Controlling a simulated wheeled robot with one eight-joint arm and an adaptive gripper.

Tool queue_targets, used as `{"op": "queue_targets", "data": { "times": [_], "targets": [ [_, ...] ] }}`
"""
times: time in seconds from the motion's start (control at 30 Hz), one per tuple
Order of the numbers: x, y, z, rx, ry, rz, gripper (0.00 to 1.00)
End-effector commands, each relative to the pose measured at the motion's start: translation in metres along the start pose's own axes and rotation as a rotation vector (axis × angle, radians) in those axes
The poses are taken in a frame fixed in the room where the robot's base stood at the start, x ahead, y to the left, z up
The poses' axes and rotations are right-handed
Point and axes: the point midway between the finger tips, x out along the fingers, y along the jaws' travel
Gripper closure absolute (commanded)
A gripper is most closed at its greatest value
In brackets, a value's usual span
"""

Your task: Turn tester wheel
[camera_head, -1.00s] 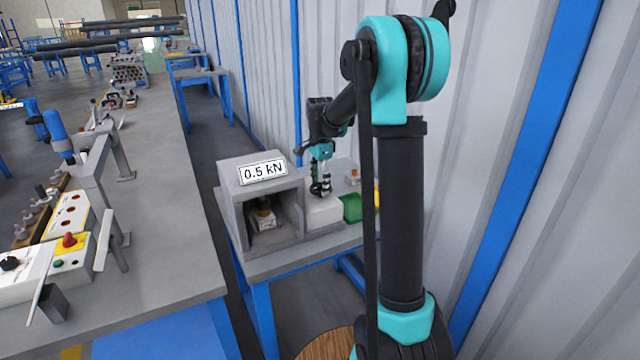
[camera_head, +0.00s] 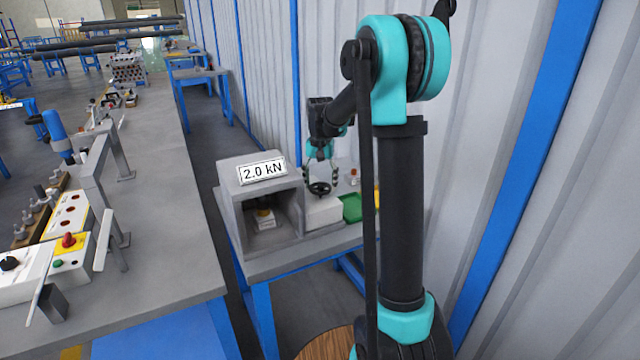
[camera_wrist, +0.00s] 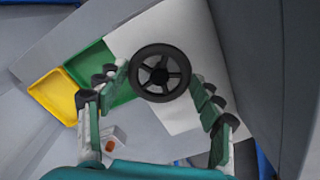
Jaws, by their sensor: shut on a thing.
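The tester wheel (camera_head: 319,189) is a black spoked handwheel on top of a white block (camera_head: 323,212) at the right side of the grey tester (camera_head: 240,205). In the wrist view the wheel (camera_wrist: 160,73) lies between the fingers. My gripper (camera_head: 320,184) reaches down from above, its two fingers at opposite sides of the rim. In the wrist view my gripper (camera_wrist: 160,75) is shut on the wheel, though exact contact is hard to see. The sign (camera_head: 262,171) on the tester reads 2.0 kN. A small block with a yellow label (camera_head: 264,219) sits inside the tester's opening.
A green tray (camera_head: 351,208) stands right of the white block, and a yellow tray (camera_wrist: 54,93) is beside it. A small white and orange object (camera_wrist: 113,140) lies near the gripper. A corrugated wall (camera_head: 262,80) is close behind. A long grey workbench (camera_head: 150,240) stands on the left.

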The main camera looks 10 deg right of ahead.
Motion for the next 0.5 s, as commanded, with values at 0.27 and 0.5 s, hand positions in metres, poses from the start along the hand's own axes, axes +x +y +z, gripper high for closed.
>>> {"op": "queue_targets", "data": {
  "times": [0.27, 0.5],
  "targets": [
    [-0.0002, 0.0007, -0.0005, -0.26, 0.001, 0.0, 0.62],
    [-0.0003, 0.0012, -0.0007, -0.487, 0.001, 0.0, 0.62]
  ]
}}
